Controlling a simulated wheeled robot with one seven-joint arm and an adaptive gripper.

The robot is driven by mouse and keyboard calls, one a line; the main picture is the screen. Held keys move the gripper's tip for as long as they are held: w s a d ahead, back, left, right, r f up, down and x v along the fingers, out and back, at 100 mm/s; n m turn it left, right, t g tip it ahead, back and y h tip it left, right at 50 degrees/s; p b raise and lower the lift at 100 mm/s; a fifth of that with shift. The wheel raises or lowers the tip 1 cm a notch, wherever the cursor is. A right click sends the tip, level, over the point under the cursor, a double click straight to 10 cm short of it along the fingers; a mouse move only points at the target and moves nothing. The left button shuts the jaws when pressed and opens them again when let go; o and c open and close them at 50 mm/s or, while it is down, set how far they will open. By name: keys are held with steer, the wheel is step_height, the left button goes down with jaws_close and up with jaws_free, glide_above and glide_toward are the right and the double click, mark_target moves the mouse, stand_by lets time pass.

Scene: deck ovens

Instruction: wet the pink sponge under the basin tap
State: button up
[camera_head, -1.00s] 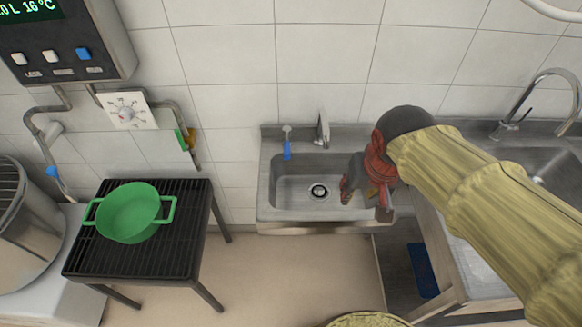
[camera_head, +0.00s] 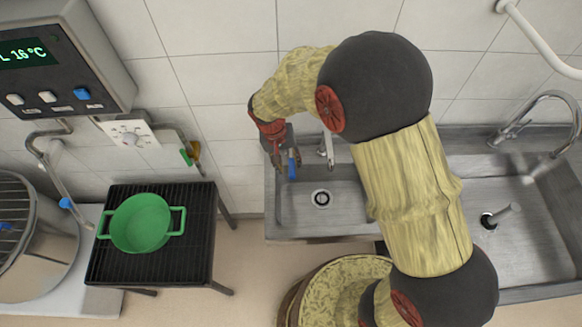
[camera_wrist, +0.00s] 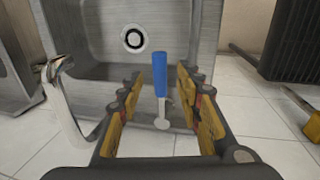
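The small steel basin (camera_head: 300,222) stands against the tiled wall, with its round drain (camera_head: 321,198) bare. Its tap (camera_head: 326,150) rises at the back rim and shows at the left in the wrist view (camera_wrist: 65,105). A blue-handled lever (camera_head: 292,166) is at the basin's back rim, left of the tap. My gripper (camera_head: 280,150) is at this lever. In the wrist view its fingers are apart, with the blue handle (camera_wrist: 160,72) between them and a visible gap on each side. I see no pink sponge; my arm covers the basin's right part. I see no running water.
A larger sink (camera_head: 530,225) with a curved faucet (camera_head: 530,115) is at the right. A green pot (camera_head: 140,222) stands on a black slatted stand (camera_head: 195,255) at the left. A control box (camera_head: 70,60) hangs above. Floor shows between stand and basin.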

mark_target(291, 170)
steer(key=shift+d+f, duration=0.25)
steer(key=shift+f, duration=0.9)
steer(key=shift+d+f, duration=0.2)
steer(key=shift+f, duration=0.9)
steer(key=c, duration=0.3)
jaws_close()
